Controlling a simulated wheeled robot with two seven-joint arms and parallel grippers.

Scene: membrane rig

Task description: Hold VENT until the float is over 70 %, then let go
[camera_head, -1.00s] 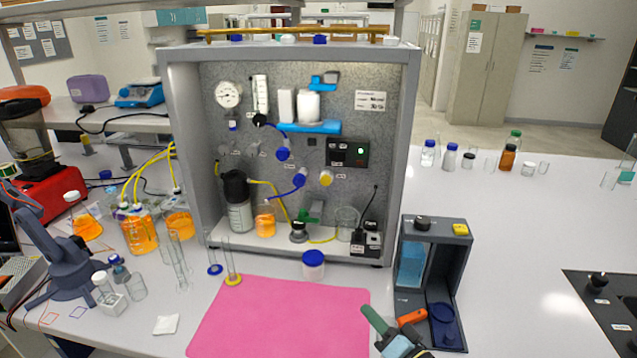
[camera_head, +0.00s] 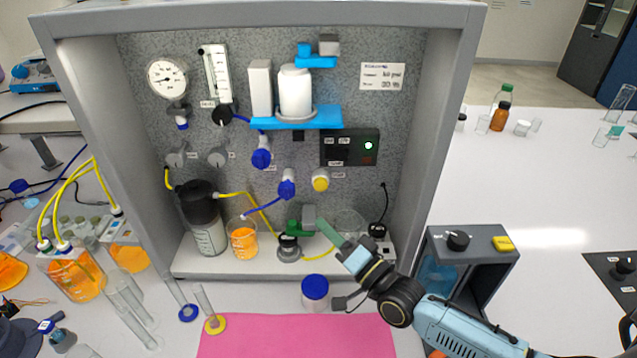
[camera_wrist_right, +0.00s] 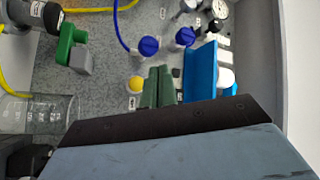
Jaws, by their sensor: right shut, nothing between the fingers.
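A round yellow knob or button (camera_head: 320,180) sits on the grey speckled panel; it also shows in the wrist view (camera_wrist_right: 136,84). Labels are too small to read, so I cannot tell which control is VENT. The upright clear-fronted flow tube (camera_head: 217,72) is at the panel's upper left; its float level is unreadable. My right gripper (camera_head: 322,224) is shut and empty in front of the lower panel, below the yellow knob and apart from it. Its green fingers (camera_wrist_right: 157,72) lie side by side in the wrist view. My left gripper is not in view.
A green-and-grey fitting (camera_head: 301,220) stands just left of my right fingers. Blue valves (camera_head: 287,189) and a blue shelf (camera_head: 297,118) are above. A black box (camera_head: 350,148) shows a lit lamp. A beaker of orange liquid (camera_head: 243,240) and dark-topped bottle (camera_head: 203,218) stand left.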

